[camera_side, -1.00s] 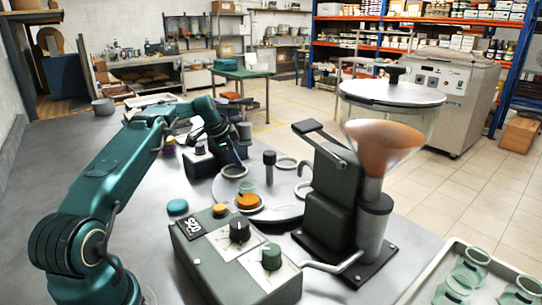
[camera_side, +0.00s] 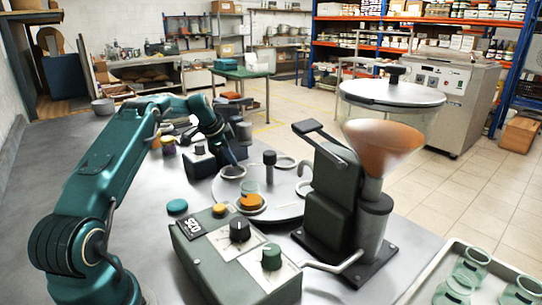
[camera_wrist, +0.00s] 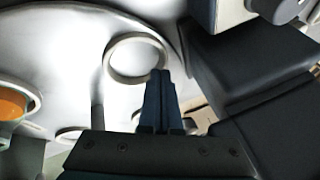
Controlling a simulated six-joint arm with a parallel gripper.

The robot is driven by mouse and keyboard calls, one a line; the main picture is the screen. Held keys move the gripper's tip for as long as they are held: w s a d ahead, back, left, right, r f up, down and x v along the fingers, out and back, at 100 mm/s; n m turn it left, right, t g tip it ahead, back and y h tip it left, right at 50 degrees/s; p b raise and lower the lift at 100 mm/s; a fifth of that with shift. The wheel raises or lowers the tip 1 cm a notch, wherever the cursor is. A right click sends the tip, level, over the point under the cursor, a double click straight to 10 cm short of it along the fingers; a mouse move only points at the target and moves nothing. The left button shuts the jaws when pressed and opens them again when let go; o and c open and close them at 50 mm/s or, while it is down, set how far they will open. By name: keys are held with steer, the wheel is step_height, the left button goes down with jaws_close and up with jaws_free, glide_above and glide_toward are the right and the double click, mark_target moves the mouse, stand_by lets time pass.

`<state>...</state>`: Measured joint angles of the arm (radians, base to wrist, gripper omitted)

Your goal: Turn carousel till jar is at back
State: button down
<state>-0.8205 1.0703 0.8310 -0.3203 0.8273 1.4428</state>
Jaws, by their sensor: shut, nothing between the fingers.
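The carousel (camera_side: 285,207) is a round grey disc with a dark upright post (camera_side: 270,167) and several pale rings. The jar (camera_side: 250,198), clear glass with orange contents, stands in a ring at the front-left of the disc. It is partly seen at the left edge of the wrist view (camera_wrist: 12,103). My gripper (camera_side: 235,162) is low at the disc's back-left rim, behind an empty ring (camera_side: 233,172). In the wrist view its dark fingers (camera_wrist: 160,75) are together and empty, just beside a ring (camera_wrist: 137,58). I cannot tell whether they touch it.
A control box (camera_side: 235,255) with knobs stands in front of the carousel. A dispenser with a hopper (camera_side: 385,145) stands at its right. A tray of empty jars (camera_side: 470,275) is at the front right.

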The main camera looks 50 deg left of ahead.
steer(key=shift+s+d+r, duration=0.15)
steer(key=shift+s+r, duration=0.25)
steer(key=shift+s, duration=0.15)
steer(key=shift+s+d+r, duration=0.15)
steer(key=shift+s+r, duration=0.2)
steer(key=shift+s, duration=0.15)
steer(key=s+a+r, duration=0.2)
steer(key=s+r, duration=0.1)
steer(key=r, duration=0.5)
steer(key=m+g+h, duration=0.3)
steer(key=m+h, duration=0.1)
steer(key=h, duration=0.1)
glide_above(274, 209)
steer(key=f, duration=0.1)
steer(key=x, duration=1)
steer(key=shift+s+a+f, duration=0.2)
steer(key=s+a, duration=0.2)
steer(key=shift+s+a+r, duration=0.1)
steer(key=shift+a+r, duration=0.1)
steer(key=shift+a, duration=0.1)
steer(key=shift+s+a, duration=0.25)
